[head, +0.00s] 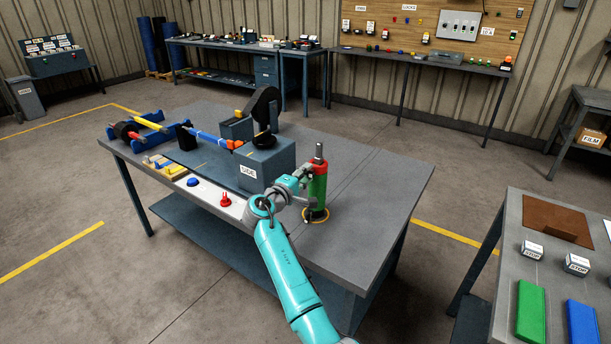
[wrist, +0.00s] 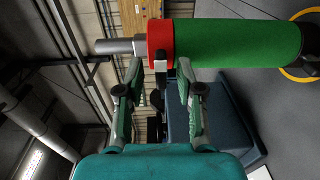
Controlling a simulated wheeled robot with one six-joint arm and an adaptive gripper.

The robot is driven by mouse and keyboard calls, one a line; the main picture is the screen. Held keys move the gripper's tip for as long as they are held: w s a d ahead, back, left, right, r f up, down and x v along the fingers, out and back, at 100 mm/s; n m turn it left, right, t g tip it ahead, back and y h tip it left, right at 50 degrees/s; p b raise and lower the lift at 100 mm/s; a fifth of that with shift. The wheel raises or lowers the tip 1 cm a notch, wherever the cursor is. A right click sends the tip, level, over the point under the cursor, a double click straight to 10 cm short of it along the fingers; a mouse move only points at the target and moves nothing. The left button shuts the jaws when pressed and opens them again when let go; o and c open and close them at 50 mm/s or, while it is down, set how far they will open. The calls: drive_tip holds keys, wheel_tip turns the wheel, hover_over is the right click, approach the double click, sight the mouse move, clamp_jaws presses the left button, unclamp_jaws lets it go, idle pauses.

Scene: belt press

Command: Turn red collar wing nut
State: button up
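A green upright cylinder (head: 318,189) stands on the near table, with a red collar (head: 320,169) around its upper part and a grey metal rod (head: 319,150) rising from the top. In the wrist view the cylinder (wrist: 235,42) lies sideways, with the red collar (wrist: 160,38) at its left end. A small wing nut (wrist: 160,66), light and dark, projects from the collar toward my gripper. My gripper (wrist: 160,80) is open. Its two fingers stand on either side of the wing nut, with visible gaps. I cannot tell whether the fingertips touch the collar.
A yellow ring (head: 327,215) surrounds the cylinder's foot. A blue-grey box marked SIDE (head: 262,165) stands close to the left of my gripper. A red knob (head: 225,199) and a blue button (head: 193,182) sit on the table's front edge. The table's right side (head: 385,190) is clear.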

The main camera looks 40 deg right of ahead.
drive_tip(key=shift+a, duration=0.1)
drive_tip(key=v, duration=1.2)
